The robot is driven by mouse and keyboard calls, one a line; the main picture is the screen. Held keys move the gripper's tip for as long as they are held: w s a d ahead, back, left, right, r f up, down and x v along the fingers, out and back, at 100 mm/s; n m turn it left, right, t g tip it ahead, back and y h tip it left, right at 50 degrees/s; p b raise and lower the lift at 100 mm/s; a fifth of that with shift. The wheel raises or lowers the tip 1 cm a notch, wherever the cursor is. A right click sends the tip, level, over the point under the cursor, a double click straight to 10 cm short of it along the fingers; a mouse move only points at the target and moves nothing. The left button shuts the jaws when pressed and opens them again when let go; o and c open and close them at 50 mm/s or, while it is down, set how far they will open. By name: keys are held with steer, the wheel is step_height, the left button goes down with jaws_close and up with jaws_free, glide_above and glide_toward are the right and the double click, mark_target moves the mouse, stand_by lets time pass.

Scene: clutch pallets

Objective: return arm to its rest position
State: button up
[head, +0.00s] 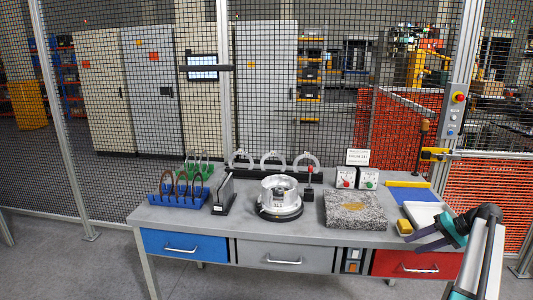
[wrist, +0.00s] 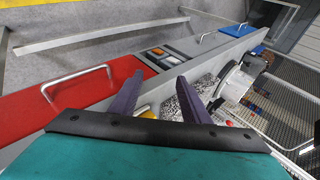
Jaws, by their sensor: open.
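My gripper (head: 430,236) is at the right end of the workbench in the head view, beside the white tray and over the bench's right front. In the wrist view my gripper (wrist: 160,98) shows two purple fingers spread apart, with nothing between them. My arm comes in from the lower right of the head view, bent at a dark joint. The workbench (head: 310,236) has a grey top and stands in front of a mesh fence. Part of the white tray (head: 427,213) is hidden behind my gripper.
Red (head: 417,264), grey and blue drawers face front. The floor before the bench is clear.

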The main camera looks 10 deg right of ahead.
steer(key=s+a+f+n+g, duration=0.2)
steer(key=a+f+g, duration=0.5)
steer(key=a+f, duration=2.7)
steer(key=s+a+f+n+g+h, duration=0.1)
steer(key=s+a+f+g, duration=0.1)
steer(key=s+a+f, duration=0.35)
steer(key=s+a+f+n+g+h, duration=0.1)
steer(key=s+a+f+h, duration=0.15)
steer(key=s+a, duration=0.6)
steer(key=s+a+f+n+g+h, duration=0.1)
steer(key=s+a+f, duration=0.1)
steer(key=s, duration=0.5)
steer(key=s+a+f+n+g+h, duration=0.1)
steer(key=s+a+f+h, duration=0.1)
steer(key=s+a, duration=0.3)
steer(key=shift+s+a+f+n, duration=0.25)
steer(key=shift+s+f, duration=0.35)
steer(key=shift+s, duration=0.9)
